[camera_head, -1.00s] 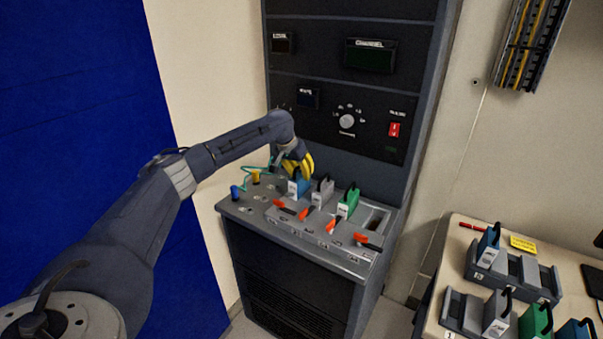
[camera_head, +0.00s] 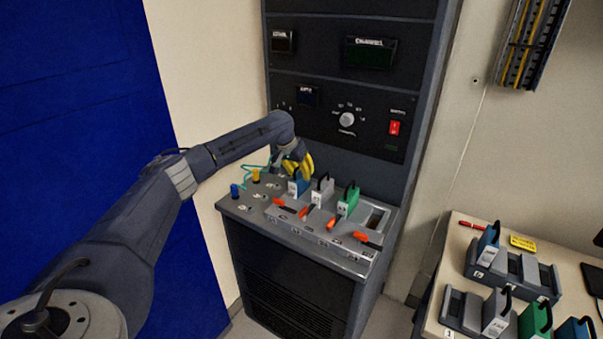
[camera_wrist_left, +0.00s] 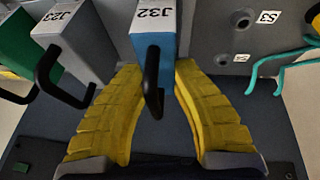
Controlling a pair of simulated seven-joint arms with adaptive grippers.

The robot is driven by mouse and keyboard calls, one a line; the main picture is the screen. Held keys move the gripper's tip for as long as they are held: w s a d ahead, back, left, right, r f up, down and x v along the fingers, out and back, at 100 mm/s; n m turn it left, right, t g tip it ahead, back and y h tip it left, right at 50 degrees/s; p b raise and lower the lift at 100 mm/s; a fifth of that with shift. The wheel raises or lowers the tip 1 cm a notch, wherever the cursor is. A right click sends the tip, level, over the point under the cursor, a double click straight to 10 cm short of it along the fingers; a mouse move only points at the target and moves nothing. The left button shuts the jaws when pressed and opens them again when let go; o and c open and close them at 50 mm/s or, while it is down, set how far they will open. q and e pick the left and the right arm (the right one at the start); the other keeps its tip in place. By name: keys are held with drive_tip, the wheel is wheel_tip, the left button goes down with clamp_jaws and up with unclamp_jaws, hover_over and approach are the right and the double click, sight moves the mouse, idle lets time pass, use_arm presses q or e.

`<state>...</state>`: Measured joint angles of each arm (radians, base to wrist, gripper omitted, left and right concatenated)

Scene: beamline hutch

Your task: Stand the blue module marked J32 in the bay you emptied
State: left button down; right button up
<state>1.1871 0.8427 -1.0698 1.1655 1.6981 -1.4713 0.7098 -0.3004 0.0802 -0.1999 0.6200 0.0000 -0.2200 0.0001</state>
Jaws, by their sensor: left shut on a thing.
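The blue module marked J32 (camera_head: 297,187) stands upright at the leftmost bay of the console's row, beside a grey module (camera_head: 322,191). I cannot tell whether it is fully down. My left gripper (camera_head: 300,165) is shut on it from behind. In the left wrist view, the yellow fingers (camera_wrist_left: 160,110) lie on both sides of the blue module (camera_wrist_left: 152,45), whose label reads J32 and whose black handle points between them. My right gripper is out of view.
Red-orange levers (camera_head: 361,238) line the console's front edge. Blue (camera_head: 235,191) and yellow (camera_head: 256,175) plugs and a teal cable (camera_head: 252,180) are left of the modules. A table at right holds racks with more modules (camera_head: 489,248). The panel rises close behind the gripper.

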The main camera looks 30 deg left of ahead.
use_arm(q)
drive_tip(key=c, duration=1)
unclamp_jaws()
drive_tip(key=shift+f, duration=0.1)
drive_tip(key=v, duration=1.2)
